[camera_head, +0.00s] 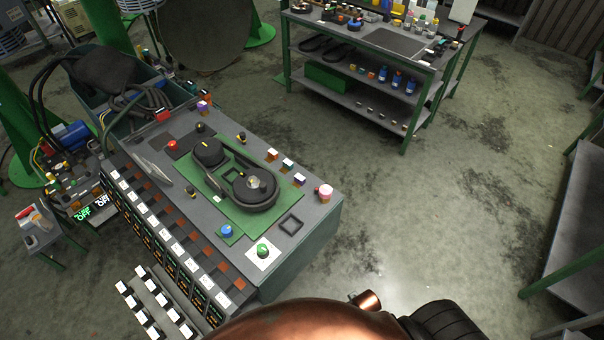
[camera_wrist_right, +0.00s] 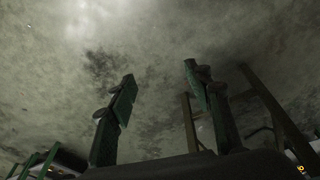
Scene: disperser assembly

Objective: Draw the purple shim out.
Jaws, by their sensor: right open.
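A small purple-topped piece (camera_head: 203,106) stands at the far edge of the grey bench panel, by the cable tray; it may be the purple shim, but it is too small to be sure. Several pale-topped small blocks (camera_head: 287,165) stand in a row along the panel's right side. My right gripper (camera_wrist_right: 158,75) is open and empty in the right wrist view, its two green fingers spread over bare floor. It is away from the bench pieces. My left gripper is in neither view.
A green plate (camera_head: 225,205) with a belt and two dark pulleys lies mid-panel. A shelved table (camera_head: 395,42) with bottles stands behind. Open floor (camera_head: 450,200) lies right of the bench.

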